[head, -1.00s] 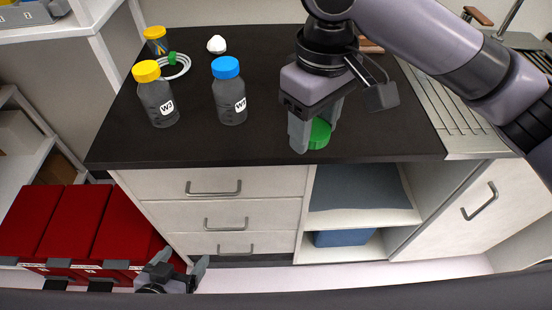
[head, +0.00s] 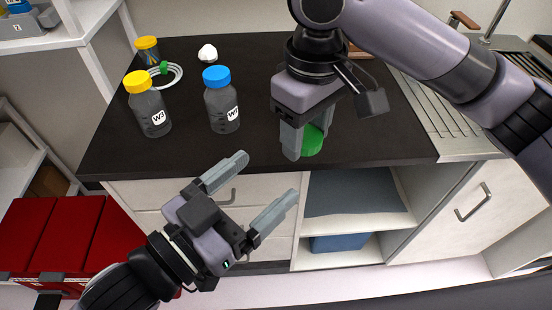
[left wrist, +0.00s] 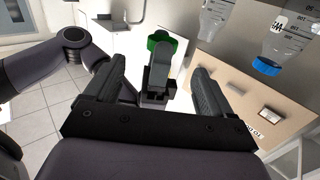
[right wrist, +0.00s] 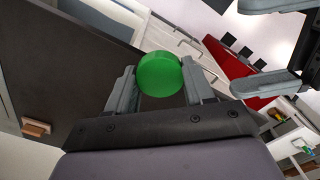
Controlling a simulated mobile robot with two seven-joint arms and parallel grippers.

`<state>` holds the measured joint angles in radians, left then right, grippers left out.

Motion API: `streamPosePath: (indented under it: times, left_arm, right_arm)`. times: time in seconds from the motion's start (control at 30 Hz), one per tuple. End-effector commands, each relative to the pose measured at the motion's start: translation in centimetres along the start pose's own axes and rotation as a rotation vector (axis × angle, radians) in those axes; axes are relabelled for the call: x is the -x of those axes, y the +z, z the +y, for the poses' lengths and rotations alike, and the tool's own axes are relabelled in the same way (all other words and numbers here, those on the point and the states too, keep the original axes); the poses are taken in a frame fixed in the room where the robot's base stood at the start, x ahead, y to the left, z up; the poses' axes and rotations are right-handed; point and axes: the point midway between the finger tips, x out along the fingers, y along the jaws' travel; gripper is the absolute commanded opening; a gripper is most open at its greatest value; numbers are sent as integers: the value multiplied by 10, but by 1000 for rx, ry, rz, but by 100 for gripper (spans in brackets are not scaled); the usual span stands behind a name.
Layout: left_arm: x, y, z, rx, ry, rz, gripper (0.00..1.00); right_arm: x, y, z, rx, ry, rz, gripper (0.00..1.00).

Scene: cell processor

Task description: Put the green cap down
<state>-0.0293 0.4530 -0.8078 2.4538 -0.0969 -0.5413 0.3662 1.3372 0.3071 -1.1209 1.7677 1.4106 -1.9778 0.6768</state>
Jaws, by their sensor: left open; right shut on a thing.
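The green cap (head: 312,139) is held between the fingers of my right gripper (head: 306,140), low over the front right part of the dark counter. In the right wrist view the cap (right wrist: 160,74) is round and clamped between both fingertips. I cannot tell whether it touches the counter. My left gripper (head: 250,188) is open and empty, in front of the counter's front edge, left of and lower than the right gripper. In the left wrist view the cap (left wrist: 160,42) shows beyond the open fingers.
Bottle W3 (head: 150,112) with a yellow cap and a blue-capped bottle (head: 222,108) stand upright on the counter (head: 190,150). Behind are a yellow-lidded jar (head: 148,50), a coiled white tube (head: 176,77) and a small white object (head: 207,54). A sink (head: 440,115) lies right.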

Motion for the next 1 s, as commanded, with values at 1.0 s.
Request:
streamPosePath:
  times: [1.0]
  left_arm:
    - [-114, 0, 0, 1, -1, 0, 83]
  right_arm:
    - [0, 0, 0, 0, 0, 0, 16]
